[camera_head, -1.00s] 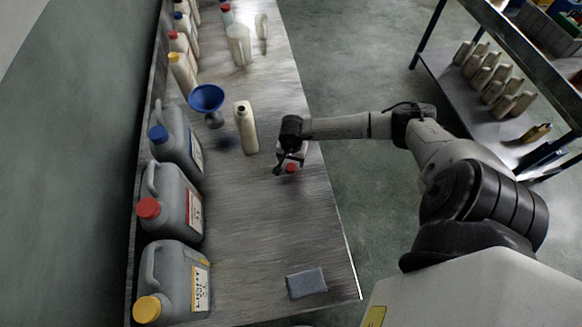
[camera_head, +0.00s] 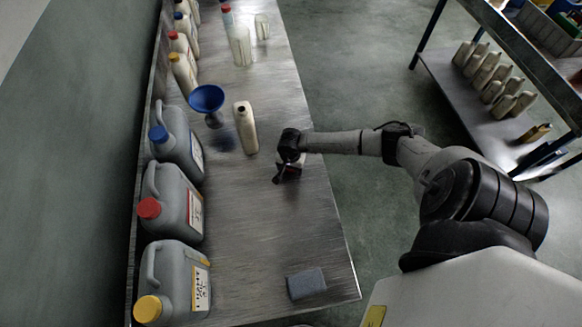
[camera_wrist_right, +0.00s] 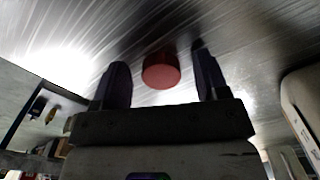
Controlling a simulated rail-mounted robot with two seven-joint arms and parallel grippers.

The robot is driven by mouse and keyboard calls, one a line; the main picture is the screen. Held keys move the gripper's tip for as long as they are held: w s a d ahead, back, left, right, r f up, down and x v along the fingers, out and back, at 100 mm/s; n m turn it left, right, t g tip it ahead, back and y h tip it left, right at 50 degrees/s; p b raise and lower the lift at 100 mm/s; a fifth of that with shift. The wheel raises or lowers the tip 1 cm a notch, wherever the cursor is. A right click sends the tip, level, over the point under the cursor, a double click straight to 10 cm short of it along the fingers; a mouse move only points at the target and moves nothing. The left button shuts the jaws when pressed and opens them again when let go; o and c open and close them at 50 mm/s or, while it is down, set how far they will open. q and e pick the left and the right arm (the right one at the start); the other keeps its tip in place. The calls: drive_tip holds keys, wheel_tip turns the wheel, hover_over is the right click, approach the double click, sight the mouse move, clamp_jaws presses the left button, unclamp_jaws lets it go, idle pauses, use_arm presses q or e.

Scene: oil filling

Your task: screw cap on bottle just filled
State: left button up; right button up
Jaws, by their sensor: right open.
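The uncapped cream bottle (camera_head: 245,128) stands upright on the metal table, left of my right gripper (camera_head: 284,174). Part of a pale bottle also shows at the right edge of the right wrist view (camera_wrist_right: 305,105). The red cap (camera_wrist_right: 161,71) lies on the table between the two open fingers of my right gripper (camera_wrist_right: 160,78), with a gap on each side. In the head view the gripper hides the cap. My left gripper is not in view.
A blue funnel (camera_head: 207,98) stands left of the bottle. Grey canisters (camera_head: 176,205) line the table's left side. A grey-blue block (camera_head: 306,283) lies at the near edge. The table (camera_head: 250,230) between them is clear. A shelf (camera_head: 490,110) with several bottles stands at right.

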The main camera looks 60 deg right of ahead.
drive_tip(key=shift+c, duration=0.4)
drive_tip(key=c, duration=0.9)
